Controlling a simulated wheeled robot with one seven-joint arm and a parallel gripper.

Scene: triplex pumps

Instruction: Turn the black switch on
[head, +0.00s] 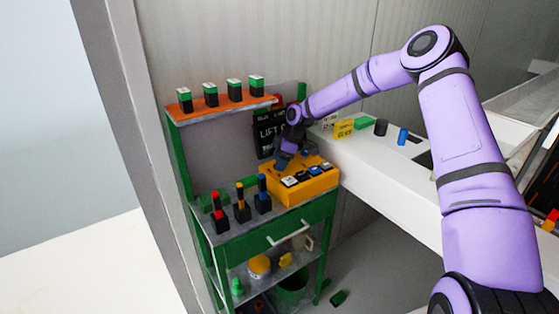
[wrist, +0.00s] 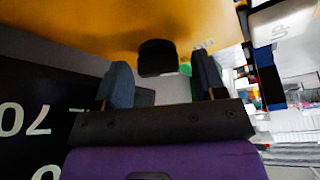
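The yellow control box (head: 318,186) stands on the green shelf unit, with several switches or buttons on its top. My gripper (head: 284,160) is at the far left part of this box. In the wrist view, the box's yellow face (wrist: 90,22) fills the top. A black rounded knob (wrist: 157,58), apparently the black switch, projects from it. My gripper (wrist: 163,82) is open, with one finger on each side of the knob's line, and gaps show on both sides. I cannot tell how deep the knob lies between the fingertips. In the head view my gripper hides this spot.
A black sign (head: 268,132) with white letters stands right behind my gripper. Three joystick-like levers (head: 241,203) stand on the shelf to the left. Several green-topped blocks line the orange upper shelf (head: 220,107). A white ledge (head: 375,170) with small items lies to the right.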

